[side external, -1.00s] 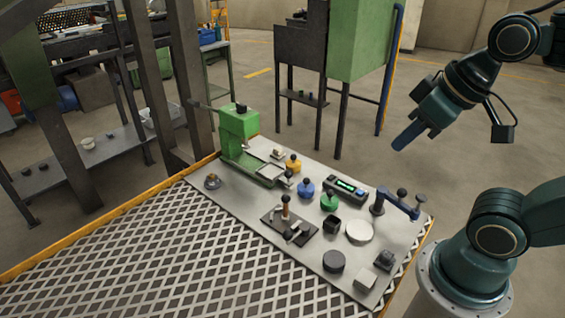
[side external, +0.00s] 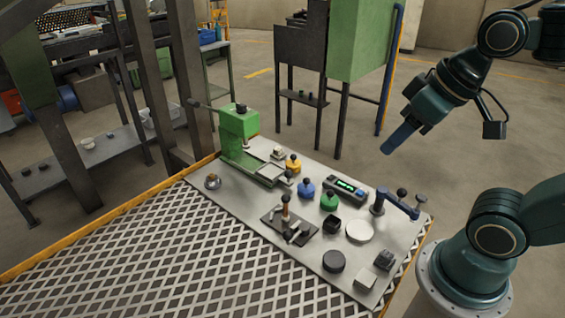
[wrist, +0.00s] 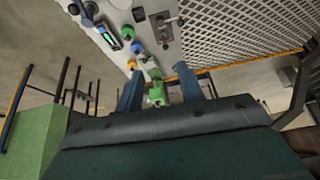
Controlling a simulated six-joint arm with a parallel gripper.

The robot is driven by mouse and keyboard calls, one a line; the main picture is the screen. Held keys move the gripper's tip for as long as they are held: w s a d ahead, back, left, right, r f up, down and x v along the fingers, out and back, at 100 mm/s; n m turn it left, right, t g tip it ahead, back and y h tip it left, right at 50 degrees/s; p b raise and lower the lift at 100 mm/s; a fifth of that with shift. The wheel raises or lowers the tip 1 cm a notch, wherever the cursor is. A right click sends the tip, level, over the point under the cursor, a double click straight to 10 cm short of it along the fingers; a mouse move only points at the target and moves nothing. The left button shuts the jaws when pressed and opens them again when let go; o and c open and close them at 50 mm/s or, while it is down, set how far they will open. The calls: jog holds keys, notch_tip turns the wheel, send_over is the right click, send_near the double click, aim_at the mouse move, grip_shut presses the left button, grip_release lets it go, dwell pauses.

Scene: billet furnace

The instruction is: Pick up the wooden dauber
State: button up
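The wooden dauber (side external: 285,206), a small upright brown handle with a dark top, stands at a dark rectangular stand (side external: 272,220) on the grey plate. In the wrist view the dauber (wrist: 163,30) is small near the top, and its lower end is hard to make out. My gripper (side external: 390,148) is in the air, above and to the right of the plate, well apart from the dauber. The wrist view shows the two blue fingers of my gripper (wrist: 160,72) spread apart with nothing held between them.
A green press (side external: 238,130) stands at the plate's far left. Yellow (side external: 293,164), blue (side external: 306,189) and green (side external: 329,201) knobbed pots, a display box (side external: 346,187) and a blue handle-like fixture (side external: 400,203) stand behind and right of the dauber. A slatted grate (side external: 180,260) lies in front.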

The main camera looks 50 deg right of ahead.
jog(key=w+d+f+m+g+y, duration=0.1)
jog(key=w+f+m+g+y, duration=0.25)
jog(key=w, duration=0.55)
jog(key=w+d+f+m+y, duration=0.1)
jog(key=w+f+m+y, duration=0.1)
jog(key=w+f+m, duration=0.55)
jog(key=w+d+f+m+y, duration=0.2)
jog(key=w+d+f+y, duration=0.15)
jog(key=w+f, duration=0.2)
jog(key=m+t+y, duration=0.1)
jog(key=m+y, duration=0.3)
jog(key=m, duration=0.3)
send_near(286, 208)
jog(key=d, duration=0.2)
jog(key=shift+s+d, duration=0.1)
jog(key=shift+s, duration=0.1)
jog(key=shift+x, duration=4.3)
jog(key=shift+w, duration=0.15)
jog(key=shift+x, duration=2.55)
